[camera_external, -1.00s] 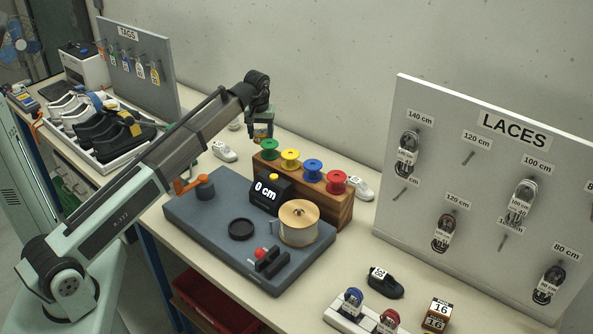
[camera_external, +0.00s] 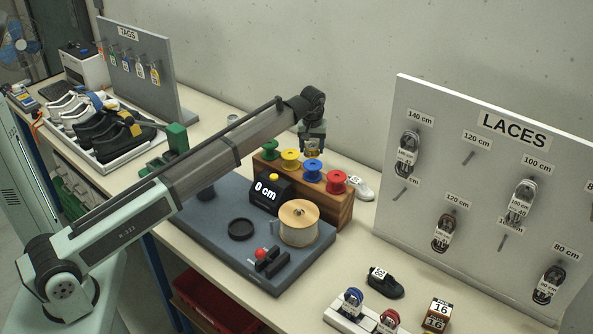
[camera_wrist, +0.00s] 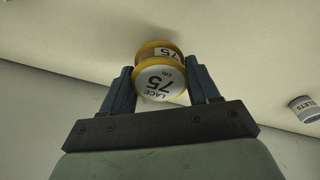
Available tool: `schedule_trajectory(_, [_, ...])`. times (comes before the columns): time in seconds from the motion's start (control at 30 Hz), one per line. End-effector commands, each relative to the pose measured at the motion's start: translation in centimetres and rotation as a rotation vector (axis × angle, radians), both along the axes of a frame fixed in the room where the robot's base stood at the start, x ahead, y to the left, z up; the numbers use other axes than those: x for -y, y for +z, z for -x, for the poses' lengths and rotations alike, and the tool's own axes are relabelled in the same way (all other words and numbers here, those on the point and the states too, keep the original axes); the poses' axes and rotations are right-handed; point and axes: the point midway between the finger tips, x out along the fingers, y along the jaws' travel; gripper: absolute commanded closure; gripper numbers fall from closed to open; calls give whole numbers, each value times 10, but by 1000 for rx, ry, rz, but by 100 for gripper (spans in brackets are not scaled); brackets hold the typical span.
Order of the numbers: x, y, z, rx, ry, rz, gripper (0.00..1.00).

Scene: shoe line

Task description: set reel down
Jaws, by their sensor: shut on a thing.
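My gripper (camera_external: 312,141) is shut on a small reel (camera_wrist: 158,82) with yellow rims and a white label reading "LACE 75 cm". In the wrist view, the reel sits between the two fingers of my gripper (camera_wrist: 163,76). In the external view the held reel (camera_external: 311,151) is small and partly hidden by the fingers. It appears above and behind the blue spool, and I cannot tell its exact height.
A wooden rack (camera_external: 341,209) holds green, yellow, blue and red spools. The grey machine base (camera_external: 215,235) with a large tan spool (camera_external: 299,224) stands in front. A LACES board (camera_external: 480,190) stands at right. A labelled can (camera_wrist: 304,109) shows in the wrist view.

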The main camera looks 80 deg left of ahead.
Motion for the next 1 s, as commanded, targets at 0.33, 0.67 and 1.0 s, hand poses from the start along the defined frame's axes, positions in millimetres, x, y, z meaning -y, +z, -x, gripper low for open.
schedule_trajectory(0.33, [0,-33,1,0,0,0,75])
schedule_trajectory(0.67, [0,-50,0,1,0,-2,75])
schedule_trajectory(1.0, [0,-53,0,1,0,-2,31])
